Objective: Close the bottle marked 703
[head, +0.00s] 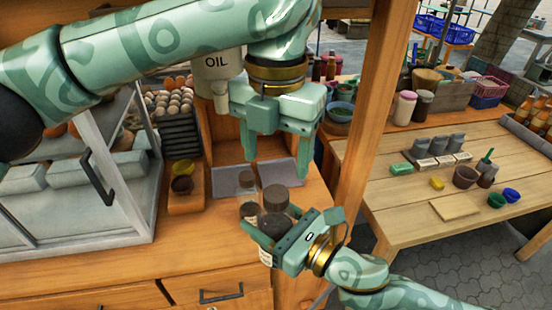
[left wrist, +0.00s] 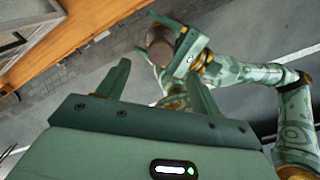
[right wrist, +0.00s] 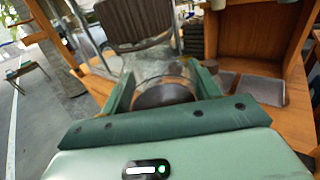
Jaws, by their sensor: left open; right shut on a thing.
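A glass bottle (right wrist: 165,93) with dark brown contents is between the fingers of my right gripper (right wrist: 165,90). A brown ribbed cap (right wrist: 138,22) is at its top end; I cannot tell whether it is fully seated. In the head view the cap (head: 276,198) shows above my right gripper (head: 272,240), which is shut on the bottle. The cap also shows in the left wrist view (left wrist: 160,45). No number is readable. My left gripper (head: 275,165) is open and empty, pointing down above and behind the cap.
A white OIL container (head: 217,68) is behind my left gripper. A glass-sided case (head: 110,180) is at left. A wooden post (head: 372,110) separates the counter from the table (head: 400,205) at right.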

